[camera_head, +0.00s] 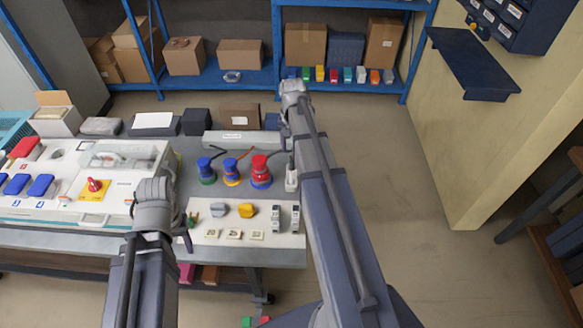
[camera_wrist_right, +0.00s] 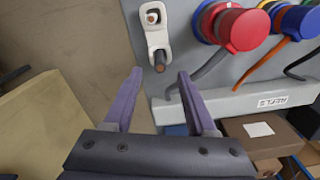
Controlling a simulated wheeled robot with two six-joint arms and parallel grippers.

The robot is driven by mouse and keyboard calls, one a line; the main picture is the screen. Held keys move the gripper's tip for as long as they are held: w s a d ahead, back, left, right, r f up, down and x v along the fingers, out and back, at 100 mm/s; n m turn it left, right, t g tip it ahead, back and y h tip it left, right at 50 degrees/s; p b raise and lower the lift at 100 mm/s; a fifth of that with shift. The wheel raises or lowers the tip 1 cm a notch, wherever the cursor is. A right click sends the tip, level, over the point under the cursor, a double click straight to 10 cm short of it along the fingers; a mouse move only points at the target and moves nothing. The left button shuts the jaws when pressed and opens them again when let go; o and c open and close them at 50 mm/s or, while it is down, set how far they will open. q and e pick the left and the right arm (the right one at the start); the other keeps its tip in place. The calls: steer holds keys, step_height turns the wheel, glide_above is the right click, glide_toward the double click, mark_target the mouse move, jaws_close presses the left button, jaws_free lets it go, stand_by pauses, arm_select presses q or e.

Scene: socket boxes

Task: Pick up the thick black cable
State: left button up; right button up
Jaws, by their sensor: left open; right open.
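The likely thick black cable (camera_wrist_right: 197,72) shows dark grey in the right wrist view. It runs from the large red plug (camera_wrist_right: 234,28) down toward a pale labelled bar, and looks thicker than the orange and black cables beside it. In the head view the red plug (camera_head: 261,170) stands upright, rightmost of three. My right gripper (camera_wrist_right: 160,75) is open and empty. Its fingers point toward the board's edge, left of the cable and apart from it. My left gripper (camera_head: 184,235) is low at the front of the table, mostly hidden by its arm.
A white holder with a dark rod (camera_wrist_right: 157,42) lies just ahead of my right fingers. Blue-topped plugs (camera_head: 231,166) stand left of the red one. A white board (camera_head: 270,235) with small parts lies in front. Cardboard boxes (camera_wrist_right: 262,135) sit behind the bar (camera_wrist_right: 240,103).

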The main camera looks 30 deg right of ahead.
mark_target(292, 157)
steer(key=shift+f, duration=0.4)
step_height(292, 157, down, 5)
steer(key=b, duration=0.5)
jaws_close()
stand_by(0.4)
